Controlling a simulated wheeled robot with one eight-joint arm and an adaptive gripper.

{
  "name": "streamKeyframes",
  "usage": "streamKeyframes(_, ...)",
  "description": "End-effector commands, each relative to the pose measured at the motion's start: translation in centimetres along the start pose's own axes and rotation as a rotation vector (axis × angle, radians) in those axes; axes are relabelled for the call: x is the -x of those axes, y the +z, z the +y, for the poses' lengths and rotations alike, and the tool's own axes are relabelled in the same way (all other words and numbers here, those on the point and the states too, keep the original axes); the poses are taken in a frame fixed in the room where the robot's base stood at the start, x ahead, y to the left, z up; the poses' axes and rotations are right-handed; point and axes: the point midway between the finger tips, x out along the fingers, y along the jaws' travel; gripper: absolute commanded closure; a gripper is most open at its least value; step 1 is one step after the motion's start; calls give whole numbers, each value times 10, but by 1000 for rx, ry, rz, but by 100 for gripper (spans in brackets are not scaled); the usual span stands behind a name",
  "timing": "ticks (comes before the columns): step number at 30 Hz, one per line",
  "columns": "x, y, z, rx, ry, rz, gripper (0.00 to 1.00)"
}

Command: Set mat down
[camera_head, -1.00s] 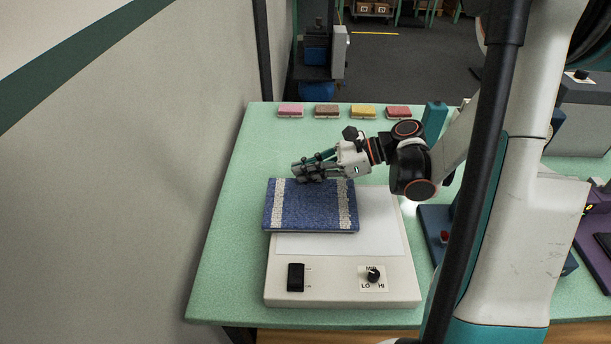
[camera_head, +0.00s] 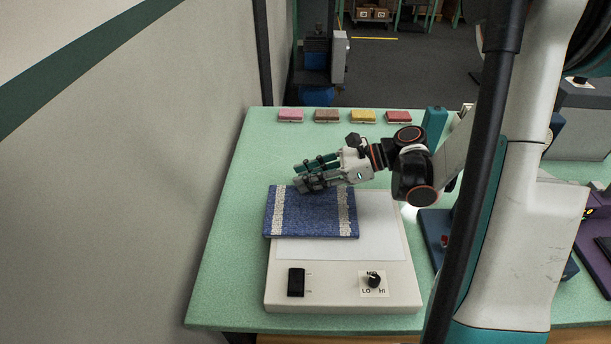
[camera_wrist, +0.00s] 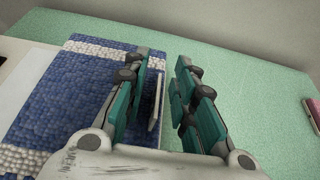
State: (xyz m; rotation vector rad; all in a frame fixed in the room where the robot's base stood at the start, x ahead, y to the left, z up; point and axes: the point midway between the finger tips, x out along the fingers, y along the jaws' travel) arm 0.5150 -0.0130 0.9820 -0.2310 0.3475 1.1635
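The mat (camera_head: 312,215) is blue with a pale stripe near each end. It lies on the back left of a pale flat-topped machine (camera_head: 345,292), slightly askew and over its left edge. In the wrist view, the mat (camera_wrist: 85,95) is at the left, beneath and beside the left finger. My gripper (camera_head: 305,178) is at the mat's back edge. In the wrist view, the fingers of my gripper (camera_wrist: 168,85) stand apart with green table between them. A thin pale strip shows by the left finger; I cannot tell what it is. Contact with the mat is unclear.
The machine has a black switch (camera_head: 296,282) and a LO/HI knob (camera_head: 374,280) in front. Pink, brown, yellow and red blocks line the back of the green table (camera_head: 232,230). A wall stands at the left. Blue and purple equipment is at the right.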

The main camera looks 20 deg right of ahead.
Motion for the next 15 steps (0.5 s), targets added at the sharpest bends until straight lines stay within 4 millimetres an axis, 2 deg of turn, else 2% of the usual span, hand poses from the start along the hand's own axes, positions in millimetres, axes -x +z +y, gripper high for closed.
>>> streamKeyframes(3, 22, 2, -1, -3, -5, 0, 75)
streamKeyframes(9, 53, 2, -1, -2, -4, 0, 75)
streamKeyframes(15, 67, 0, 0, -1, -2, 0, 75)
